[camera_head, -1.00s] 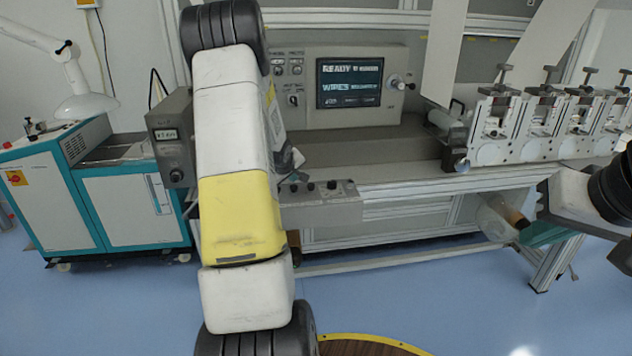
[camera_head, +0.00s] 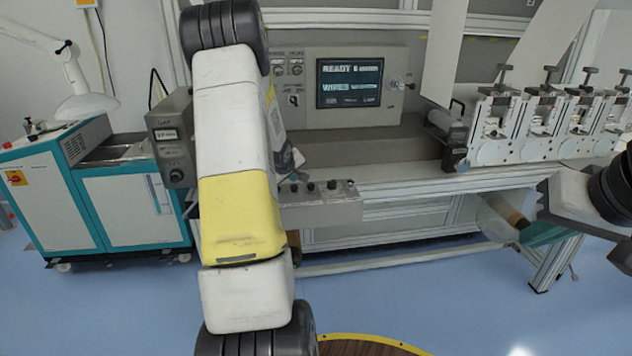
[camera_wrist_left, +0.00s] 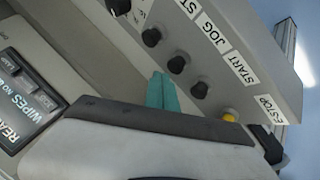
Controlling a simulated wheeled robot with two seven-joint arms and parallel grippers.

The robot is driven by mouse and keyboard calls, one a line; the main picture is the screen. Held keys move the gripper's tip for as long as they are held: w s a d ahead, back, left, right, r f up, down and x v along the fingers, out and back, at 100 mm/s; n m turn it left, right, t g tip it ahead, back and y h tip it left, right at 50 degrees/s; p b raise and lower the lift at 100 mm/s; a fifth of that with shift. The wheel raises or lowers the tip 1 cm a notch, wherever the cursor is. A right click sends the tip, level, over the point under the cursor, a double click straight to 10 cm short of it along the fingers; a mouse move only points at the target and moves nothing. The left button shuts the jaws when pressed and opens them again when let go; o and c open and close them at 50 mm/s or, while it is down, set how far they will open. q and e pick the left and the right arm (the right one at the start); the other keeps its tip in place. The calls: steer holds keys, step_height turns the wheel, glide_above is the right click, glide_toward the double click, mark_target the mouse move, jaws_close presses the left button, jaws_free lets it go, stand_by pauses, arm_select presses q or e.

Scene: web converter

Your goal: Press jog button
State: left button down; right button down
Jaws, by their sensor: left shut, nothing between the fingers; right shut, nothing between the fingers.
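A grey control panel (camera_head: 320,207) with a row of knob-like buttons runs along the front of the machine. In the left wrist view its labels read JOG (camera_wrist_left: 213,33), START (camera_wrist_left: 243,69) and E-STOP. Several dark buttons (camera_wrist_left: 199,90) and one yellow button (camera_wrist_left: 229,115) show there. The button matching the JOG label is not clearly seen near my fingertips. My left gripper (camera_wrist_left: 163,90) is shut and empty, its teal fingers over the button row; contact cannot be told. My arm mostly hides it in the head view. My right gripper (camera_head: 547,233) is shut and empty at the right.
A lit screen (camera_head: 349,82) reading READY stands behind the panel. A small grey box (camera_head: 171,138) with a display is left of my arm. A teal-and-white cabinet (camera_head: 130,205) stands at the left. Several metal clamp units (camera_head: 545,125) line the right. Blue floor is open in front.

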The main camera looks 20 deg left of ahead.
arm_select(q)
steer(key=shift+f, duration=0.15)
steer(key=shift+f, duration=0.25)
